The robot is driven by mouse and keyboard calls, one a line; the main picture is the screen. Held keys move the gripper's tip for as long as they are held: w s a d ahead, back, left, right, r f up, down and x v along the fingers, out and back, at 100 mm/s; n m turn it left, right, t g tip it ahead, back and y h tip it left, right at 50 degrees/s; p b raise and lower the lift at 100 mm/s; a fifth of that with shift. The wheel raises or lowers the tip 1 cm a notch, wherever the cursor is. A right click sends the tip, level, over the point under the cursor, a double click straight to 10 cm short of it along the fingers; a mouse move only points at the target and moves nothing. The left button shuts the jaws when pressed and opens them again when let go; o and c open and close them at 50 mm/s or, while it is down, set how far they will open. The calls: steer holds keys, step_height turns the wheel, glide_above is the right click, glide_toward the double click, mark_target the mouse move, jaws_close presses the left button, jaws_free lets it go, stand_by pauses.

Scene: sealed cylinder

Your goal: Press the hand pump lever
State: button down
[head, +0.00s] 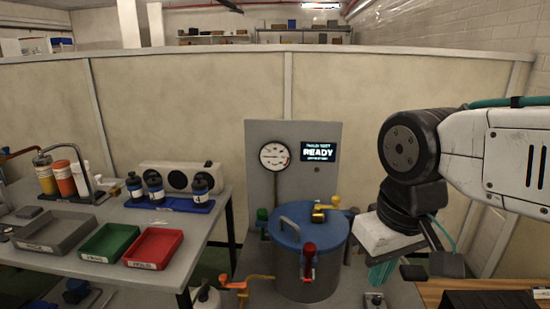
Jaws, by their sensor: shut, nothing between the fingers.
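A grey cylinder (308,285) with a blue lid (300,236) stands right of centre in the head view. A red-handled part (309,258) stands upright at its front. I cannot tell for certain which of these is the hand pump lever.
A grey panel behind the cylinder bears a round gauge (275,156) and a screen (318,151) reading READY. A table at left holds grey, green (110,241) and red (154,247) trays and several bottles. A wooden surface (440,290) is at the lower right.

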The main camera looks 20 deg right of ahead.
stand_by(0.5)
steer(key=n+g, duration=0.1)
steer(key=n, duration=1.2)
glide_above(414, 271)
step_height(414, 271, down, 9)
steer(key=shift+d, duration=0.1)
step_height(414, 271, down, 14)
